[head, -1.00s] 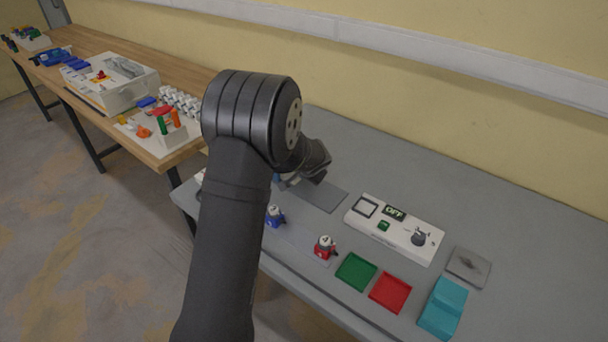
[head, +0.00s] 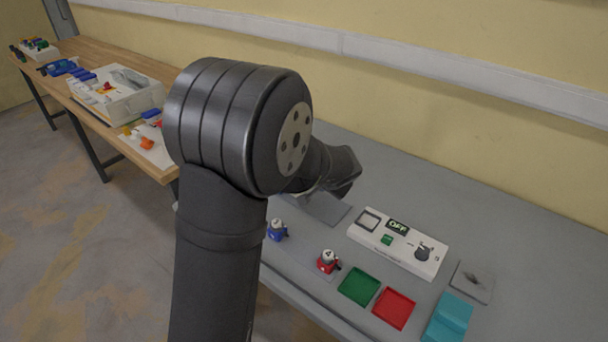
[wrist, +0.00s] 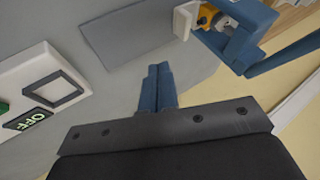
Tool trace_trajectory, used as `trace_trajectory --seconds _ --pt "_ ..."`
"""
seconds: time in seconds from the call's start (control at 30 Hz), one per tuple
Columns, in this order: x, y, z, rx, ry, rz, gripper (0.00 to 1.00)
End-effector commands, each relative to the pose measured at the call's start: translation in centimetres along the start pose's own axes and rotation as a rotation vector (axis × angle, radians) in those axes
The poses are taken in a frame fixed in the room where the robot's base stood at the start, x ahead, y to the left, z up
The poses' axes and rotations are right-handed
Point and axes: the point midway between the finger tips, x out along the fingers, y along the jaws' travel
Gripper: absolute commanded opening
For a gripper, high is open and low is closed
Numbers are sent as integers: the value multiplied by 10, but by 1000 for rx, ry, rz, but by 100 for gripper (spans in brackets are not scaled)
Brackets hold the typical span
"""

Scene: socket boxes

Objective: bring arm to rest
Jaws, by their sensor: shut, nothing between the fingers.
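My gripper (wrist: 158,88) shows in the wrist view with its two blue-grey fingers pressed together and nothing between them. It hangs above the grey table (wrist: 128,85), apart from everything on it. In the head view my arm's large dark joint covers the gripper and part of the table behind it. The white control box (head: 399,244) with an OFF display lies to the right of my arm; part of it also shows at the left of the wrist view (wrist: 35,80).
A blue piece (head: 277,231) and a red piece (head: 328,262) stand near the front edge. Green (head: 358,287) and red trays (head: 394,308), a teal block (head: 448,318) and a grey plate (head: 471,282) lie right. A blue fixture (wrist: 235,35) shows in the wrist view. A wooden bench (head: 120,60) stands left.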

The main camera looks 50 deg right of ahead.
Motion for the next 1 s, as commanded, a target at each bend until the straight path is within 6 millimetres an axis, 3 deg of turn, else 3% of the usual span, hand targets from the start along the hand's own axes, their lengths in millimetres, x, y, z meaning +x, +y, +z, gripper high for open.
trace_trajectory --seconds 0.47,1.0 --pt "4 0 0 0 -1 0 0" --pt "86 0 1 -1 -2 1 0"
